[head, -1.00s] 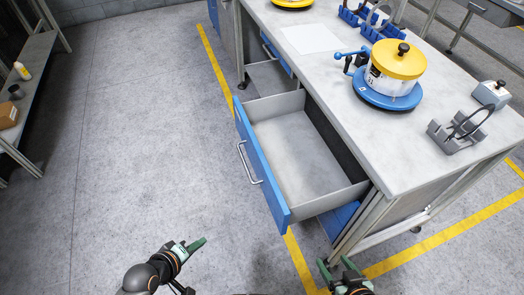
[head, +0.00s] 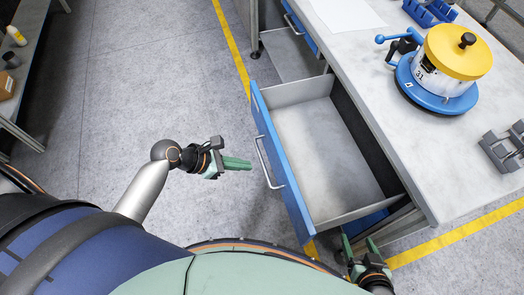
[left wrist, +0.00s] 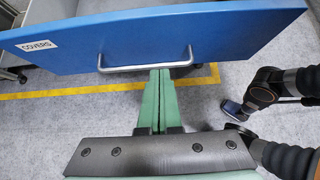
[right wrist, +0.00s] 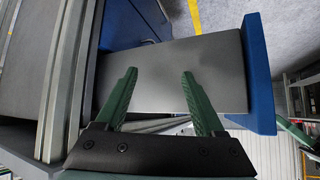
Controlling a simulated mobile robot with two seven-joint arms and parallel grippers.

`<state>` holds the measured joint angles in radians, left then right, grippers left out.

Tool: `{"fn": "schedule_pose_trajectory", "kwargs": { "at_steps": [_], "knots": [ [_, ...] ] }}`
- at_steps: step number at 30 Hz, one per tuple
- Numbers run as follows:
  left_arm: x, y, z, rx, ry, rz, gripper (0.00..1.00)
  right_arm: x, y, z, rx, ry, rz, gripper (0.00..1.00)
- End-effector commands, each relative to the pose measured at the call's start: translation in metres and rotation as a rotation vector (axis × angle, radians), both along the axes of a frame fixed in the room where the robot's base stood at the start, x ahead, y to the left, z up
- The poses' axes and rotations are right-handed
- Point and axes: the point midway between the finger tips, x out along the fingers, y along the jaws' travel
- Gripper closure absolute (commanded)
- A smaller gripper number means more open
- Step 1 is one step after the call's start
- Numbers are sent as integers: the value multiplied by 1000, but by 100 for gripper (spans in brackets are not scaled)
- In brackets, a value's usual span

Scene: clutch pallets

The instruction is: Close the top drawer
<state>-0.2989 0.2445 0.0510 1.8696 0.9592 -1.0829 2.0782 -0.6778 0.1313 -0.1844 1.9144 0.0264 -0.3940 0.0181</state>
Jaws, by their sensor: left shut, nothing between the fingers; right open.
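The top drawer (head: 325,140) is pulled well out of the workbench and looks empty. Its blue front with a metal handle (head: 264,161) faces left in the head view. In the left wrist view the blue front (left wrist: 160,36) carries a "COVERS" label, and the handle (left wrist: 146,67) lies just beyond my fingertips. My left gripper (head: 248,163) is shut and empty, pointing at the drawer front; a small gap seems to remain in the head view. My right gripper (head: 358,243) is open and empty near the bench's front corner; the drawer's grey side (right wrist: 175,78) shows beyond its fingers.
Another open compartment (head: 290,50) is farther back. A shelf (head: 25,60) stands at far left. The floor between is clear.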

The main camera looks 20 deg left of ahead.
Motion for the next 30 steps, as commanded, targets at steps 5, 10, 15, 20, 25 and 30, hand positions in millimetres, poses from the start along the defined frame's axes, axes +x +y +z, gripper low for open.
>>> {"fn": "schedule_pose_trajectory", "kwargs": {
  "at_steps": [5, 10, 15, 20, 25, 30],
  "knots": [
    [12, -17, -19, -1, 0, -1, 100, -2, 0, -7, -1, 3, 0, 29],
    [27, -35, -42, 1, -1, -1, 100, -2, 0, -14, 0, 4, 0, 29],
    [38, -49, -57, 2, -1, -2, 100, -2, 0, -19, -1, 4, 0, 29],
    [43, -55, -64, 4, -2, -1, 100, -2, 0, -21, 0, 4, 0, 29],
    [43, -56, -64, 4, -2, -1, 100, -2, 0, -20, -1, 3, 0, 29],
    [43, -56, -64, 4, -2, -1, 100, -1, 0, -20, -1, 3, 0, 29]
  ]
}}
